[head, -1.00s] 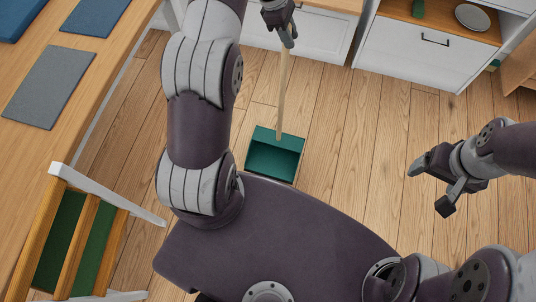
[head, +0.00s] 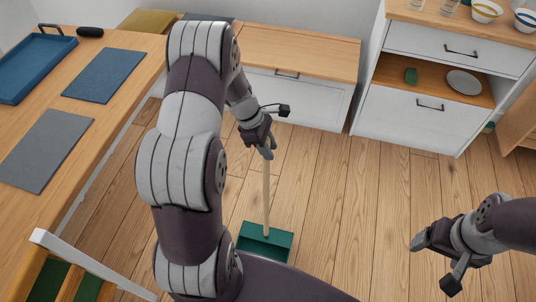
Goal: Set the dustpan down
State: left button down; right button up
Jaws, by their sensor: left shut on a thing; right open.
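The dustpan (head: 283,240) is a green pan with a long, light wooden handle (head: 266,195). It is upright, with the pan low at the floor in front of my base; I cannot tell whether it touches the floor. My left gripper (head: 268,150) is shut on the top end of the handle. My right gripper (head: 432,262) is open and empty above the floor at the right.
A wooden counter (head: 110,105) with blue and grey mats and a blue tray runs along the left. A low cabinet (head: 300,95) and a white cabinet with an open shelf (head: 405,125) stand at the back. The wooden floor (head: 350,200) between is clear.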

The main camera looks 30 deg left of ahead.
pick_arm(q)
jog(key=shift+f, duration=1.95)
jog(key=c, duration=0.9)
grip_release()
jog(key=shift+f, duration=0.1)
jog(key=shift+o, duration=0.2)
jog(key=v, duration=1.2)
jog(key=s+d+r+m+y, duration=0.4)
jog(key=s+d+m, duration=0.8)
jog(key=m, duration=0.9)
jog(key=shift+s+d+r+p, duration=0.2)
jog(key=shift+s+d+p, duration=0.05)
jog(key=shift+p, duration=0.05)
